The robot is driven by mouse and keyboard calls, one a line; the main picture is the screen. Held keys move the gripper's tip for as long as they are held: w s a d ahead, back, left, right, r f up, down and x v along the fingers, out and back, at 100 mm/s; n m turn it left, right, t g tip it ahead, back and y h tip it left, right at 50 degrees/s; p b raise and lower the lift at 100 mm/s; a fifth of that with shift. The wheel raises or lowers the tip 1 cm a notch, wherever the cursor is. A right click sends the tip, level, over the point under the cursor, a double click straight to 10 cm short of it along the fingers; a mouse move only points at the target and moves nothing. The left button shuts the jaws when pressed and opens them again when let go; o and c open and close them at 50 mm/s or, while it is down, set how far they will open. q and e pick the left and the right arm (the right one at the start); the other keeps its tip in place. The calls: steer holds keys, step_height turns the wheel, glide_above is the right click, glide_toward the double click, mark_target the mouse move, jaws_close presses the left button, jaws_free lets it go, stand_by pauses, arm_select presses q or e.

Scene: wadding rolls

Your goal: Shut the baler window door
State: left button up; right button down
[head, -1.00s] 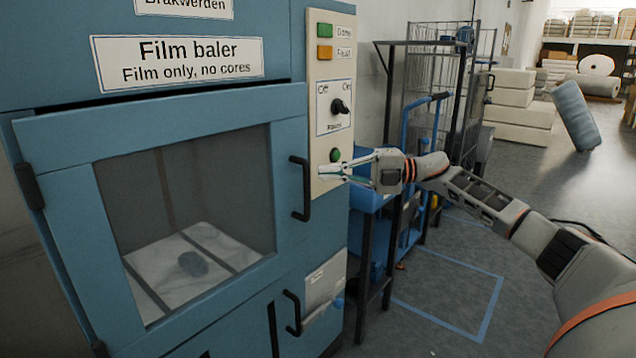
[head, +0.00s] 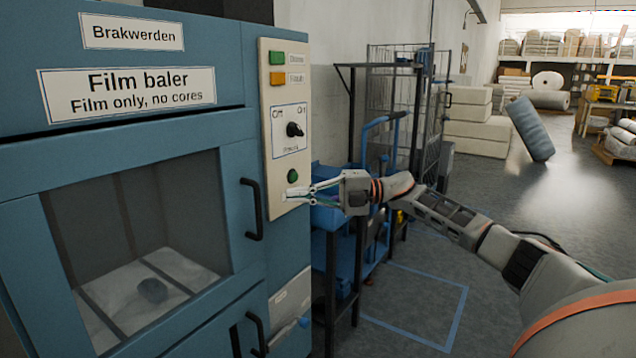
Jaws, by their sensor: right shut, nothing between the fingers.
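The baler window door (head: 240,190) is a blue frame around a large pane, in the left of the head view. It lies close to flush with the baler front; I cannot tell whether it is fully latched. Its black handle (head: 253,209) is on the right side. Through the pane a dark roundish thing (head: 153,290) shows on a pale surface. My right gripper (head: 287,196) is shut and empty, its tips at the lower part of the cream control panel (head: 284,120), just below the green button (head: 292,176), right of the handle. I cannot tell whether it touches. My left gripper is out of view.
A lower door handle (head: 257,334) sticks out below the window door. A blue trolley (head: 330,217) and a wire cage (head: 395,100) stand right of the baler. Floor with a blue taped outline (head: 462,310) is clear beyond my right arm.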

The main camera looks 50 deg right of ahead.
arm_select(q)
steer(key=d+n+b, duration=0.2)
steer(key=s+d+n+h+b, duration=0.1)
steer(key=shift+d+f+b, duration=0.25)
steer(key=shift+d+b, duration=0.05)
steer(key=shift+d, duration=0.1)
arm_select(e)
steer(key=w+d, duration=0.4)
steer(key=d, duration=0.5)
steer(key=shift+w, duration=0.15)
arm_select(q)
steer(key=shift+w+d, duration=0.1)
arm_select(e)
steer(key=shift+d, duration=0.1)
